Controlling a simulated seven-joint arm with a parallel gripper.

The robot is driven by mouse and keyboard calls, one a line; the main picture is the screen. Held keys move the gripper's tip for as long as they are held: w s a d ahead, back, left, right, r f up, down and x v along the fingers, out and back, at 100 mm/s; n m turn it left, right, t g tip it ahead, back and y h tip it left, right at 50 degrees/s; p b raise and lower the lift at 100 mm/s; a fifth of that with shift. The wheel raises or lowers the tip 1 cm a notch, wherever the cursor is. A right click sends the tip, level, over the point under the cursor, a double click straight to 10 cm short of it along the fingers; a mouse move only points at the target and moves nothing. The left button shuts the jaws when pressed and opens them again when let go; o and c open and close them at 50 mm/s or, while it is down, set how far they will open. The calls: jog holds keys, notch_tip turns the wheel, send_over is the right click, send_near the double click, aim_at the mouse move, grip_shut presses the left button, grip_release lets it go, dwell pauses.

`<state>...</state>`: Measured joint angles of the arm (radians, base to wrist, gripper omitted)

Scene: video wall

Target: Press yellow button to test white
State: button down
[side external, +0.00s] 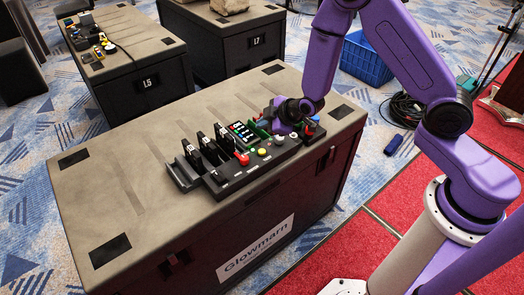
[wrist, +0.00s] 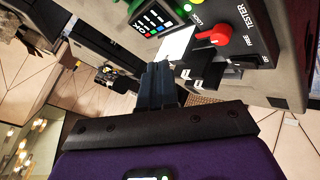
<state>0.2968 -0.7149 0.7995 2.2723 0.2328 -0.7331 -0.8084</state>
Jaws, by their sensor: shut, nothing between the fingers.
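A black tester box (side external: 250,168) with a row of controls lies on the crate top. Its yellow button (side external: 262,152) sits right of a red knob (side external: 242,158). A pale, whitish button (side external: 278,140) is farther right. My gripper (side external: 272,118) is above the right part of the controls, behind the yellow button. In the wrist view my gripper (wrist: 158,72) has its fingers together and empty, close to a bright white panel (wrist: 178,43). The red knob (wrist: 212,36) under the word TESTER shows there too.
Several black upright modules (side external: 205,145) stand at the left of the tester. The crate top (side external: 130,160) is clear on its left. Other crates (side external: 145,85) stand behind, with a blue basket (side external: 365,60).

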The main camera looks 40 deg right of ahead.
aim_at(264, 153)
jog(key=shift+f, duration=4)
jog(key=shift+f, duration=0.1)
jog(key=shift+f, duration=0.3)
jog(key=shift+f, duration=0.45)
jog(key=shift+r, duration=0.9)
jog(key=shift+r, duration=2.5)
